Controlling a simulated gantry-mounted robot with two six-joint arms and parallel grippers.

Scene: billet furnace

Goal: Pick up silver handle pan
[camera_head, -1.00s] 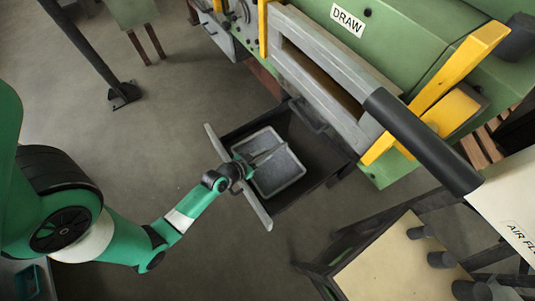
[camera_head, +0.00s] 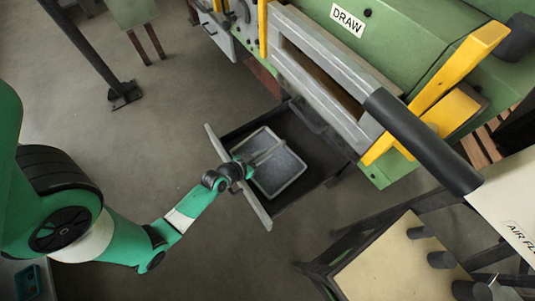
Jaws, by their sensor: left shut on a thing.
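The pan (camera_head: 286,176) is a grey, square, shallow tray in the middle of the head view, below the green furnace. The fingertips are small and partly hidden by the wrist, so the exact contact is hard to see. My right gripper is not in view.
A dark open frame (camera_head: 322,163) surrounds the pan under the furnace (camera_head: 410,25) marked DRAW. A yellow lever (camera_head: 455,70) and a thick black bar (camera_head: 420,140) stick out at the right. A beige-topped table (camera_head: 400,270) stands lower right. Floor left of the pan is clear.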

